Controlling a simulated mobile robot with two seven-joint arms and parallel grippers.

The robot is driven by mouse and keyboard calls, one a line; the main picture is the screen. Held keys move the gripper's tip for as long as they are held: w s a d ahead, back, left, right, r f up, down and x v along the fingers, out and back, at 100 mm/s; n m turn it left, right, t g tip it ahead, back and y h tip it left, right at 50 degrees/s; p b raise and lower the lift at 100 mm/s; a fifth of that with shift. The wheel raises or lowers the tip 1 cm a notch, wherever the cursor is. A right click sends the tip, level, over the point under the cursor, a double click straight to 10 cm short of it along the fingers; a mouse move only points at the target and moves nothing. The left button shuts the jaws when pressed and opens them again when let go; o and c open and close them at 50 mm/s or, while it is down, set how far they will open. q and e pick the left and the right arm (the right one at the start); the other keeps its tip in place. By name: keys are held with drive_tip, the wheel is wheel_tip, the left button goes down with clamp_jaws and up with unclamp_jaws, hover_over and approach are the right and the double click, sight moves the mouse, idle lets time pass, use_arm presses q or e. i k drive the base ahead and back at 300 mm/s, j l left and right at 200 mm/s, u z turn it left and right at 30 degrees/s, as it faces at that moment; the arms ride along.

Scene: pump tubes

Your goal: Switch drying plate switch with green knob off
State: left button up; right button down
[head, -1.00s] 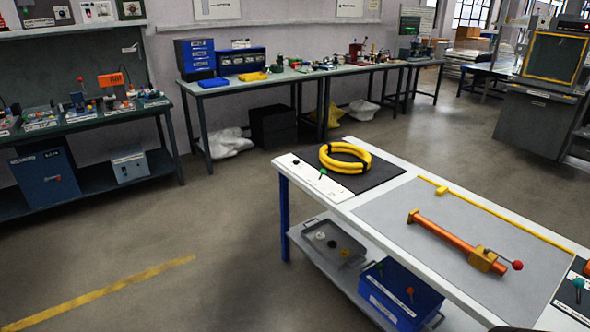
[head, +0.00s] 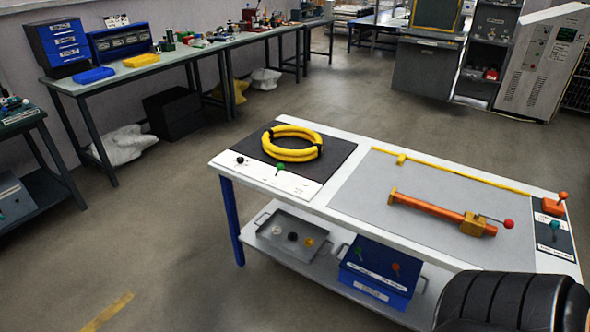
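A dark square plate (head: 250,146) lies on the left end of the white worktable, with a yellow ring of tube (head: 292,143) on it. A white strip along the plate's front edge carries a small switch with a green knob (head: 280,167) and a black knob (head: 240,160). Lettering on both panels is too small to read, so I cannot tell which one is labelled for the drying plate. Neither of my grippers is in view.
An orange pump tube with a red-knobbed lever (head: 428,208) lies on the grey mat (head: 350,200). An orange switch (head: 553,205) stands at the right end. A grey tray (head: 270,238) and a blue box (head: 385,262) sit on the lower shelf. Floor left of the table is clear.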

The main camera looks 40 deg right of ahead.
sight(279, 166)
drive_tip(key=i+j+z, duration=0.95)
drive_tip(key=i+j, duration=0.05)
